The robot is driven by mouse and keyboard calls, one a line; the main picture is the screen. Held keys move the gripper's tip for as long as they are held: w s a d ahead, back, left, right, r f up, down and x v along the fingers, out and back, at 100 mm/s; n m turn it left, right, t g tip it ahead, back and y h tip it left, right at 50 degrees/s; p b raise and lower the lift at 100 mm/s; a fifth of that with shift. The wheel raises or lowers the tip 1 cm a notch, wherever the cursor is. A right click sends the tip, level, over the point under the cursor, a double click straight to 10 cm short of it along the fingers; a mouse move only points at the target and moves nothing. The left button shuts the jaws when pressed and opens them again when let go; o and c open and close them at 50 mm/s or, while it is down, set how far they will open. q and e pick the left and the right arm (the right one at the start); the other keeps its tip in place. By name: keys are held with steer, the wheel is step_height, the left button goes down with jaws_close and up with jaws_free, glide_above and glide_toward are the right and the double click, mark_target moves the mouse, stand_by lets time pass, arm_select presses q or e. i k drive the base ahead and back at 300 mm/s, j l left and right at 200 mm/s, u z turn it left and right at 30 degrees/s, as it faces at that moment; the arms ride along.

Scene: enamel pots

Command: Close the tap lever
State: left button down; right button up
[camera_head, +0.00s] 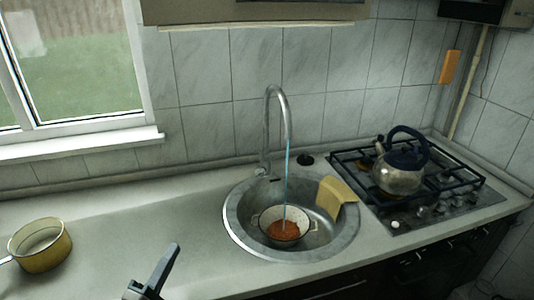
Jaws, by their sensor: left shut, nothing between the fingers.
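The tap (267,128) is a tall grey gooseneck at the back of the round sink (232,222). A thin blue stream of water (287,175) runs from its spout into a white pot (302,222) with reddish-brown contents, standing in the sink. The tap lever is too small to make out clearly near the tap's base. My left gripper (170,256) is dark, shut and empty. It shows at the bottom edge, over the front of the counter, left of the sink and well apart from the tap. My right gripper is out of view.
A yellow pot (42,256) stands on the counter at the left. A yellow cloth (335,194) hangs over the sink's right rim. A kettle (398,178) stands on the gas hob (440,204) at the right.

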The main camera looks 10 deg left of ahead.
mark_target(261, 165)
steer(key=i+l, duration=0.2)
steer(key=i, duration=0.2)
steer(key=i+l, duration=0.2)
steer(key=i, duration=0.15)
steer(key=i+l, duration=0.2)
steer(key=i, duration=0.2)
